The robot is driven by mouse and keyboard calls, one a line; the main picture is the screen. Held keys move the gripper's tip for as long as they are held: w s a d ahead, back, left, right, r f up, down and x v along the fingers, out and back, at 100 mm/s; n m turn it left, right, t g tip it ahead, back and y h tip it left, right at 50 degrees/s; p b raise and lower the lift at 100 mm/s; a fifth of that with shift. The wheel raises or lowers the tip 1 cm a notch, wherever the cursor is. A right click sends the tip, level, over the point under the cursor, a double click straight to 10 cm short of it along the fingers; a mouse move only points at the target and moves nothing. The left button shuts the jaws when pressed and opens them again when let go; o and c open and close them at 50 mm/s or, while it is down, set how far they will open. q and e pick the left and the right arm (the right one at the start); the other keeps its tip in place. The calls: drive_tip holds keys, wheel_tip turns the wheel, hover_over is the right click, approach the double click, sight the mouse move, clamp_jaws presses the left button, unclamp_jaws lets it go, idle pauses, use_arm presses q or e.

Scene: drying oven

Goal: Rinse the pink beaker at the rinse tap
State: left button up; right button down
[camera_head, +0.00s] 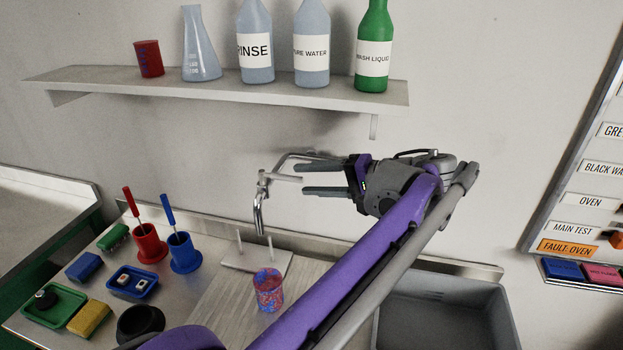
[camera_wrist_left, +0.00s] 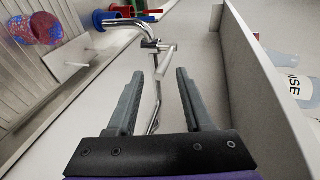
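The beaker (camera_head: 268,289), pink-red with blue speckles, stands upright on the ribbed drainboard in front of the tap. It also shows at the upper left of the left wrist view (camera_wrist_left: 34,28). The metal rinse tap (camera_head: 260,205) has a curved spout and a short lever (camera_head: 283,177) pointing right. My left gripper (camera_head: 304,177) is open and empty, pointing left at the tap. The lever end lies close to the gap between its fingertips; I cannot tell whether they touch. In the left wrist view the tap (camera_wrist_left: 150,45) shows between and beyond the fingers. My right gripper is not in view.
A shelf (camera_head: 230,88) with bottles, a flask and a red beaker hangs above. A pegged plate (camera_head: 255,258) is beside the beaker. A grey sink (camera_head: 440,310) lies right. Brush holders (camera_head: 185,252), sponges and trays crowd the left. A label board (camera_head: 590,165) is far right.

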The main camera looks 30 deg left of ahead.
use_arm(q)
clamp_jaws()
drive_tip(key=shift+s+m+t, duration=0.45)
drive_tip(key=shift+m+t, duration=0.05)
drive_tip(key=shift+t, duration=0.1)
drive_tip(key=shift+s+d+m+t, duration=0.1)
drive_tip(key=shift+s+m+t, duration=1.05)
drive_tip(key=shift+t, duration=0.55)
drive_tip(key=shift+r, duration=0.1)
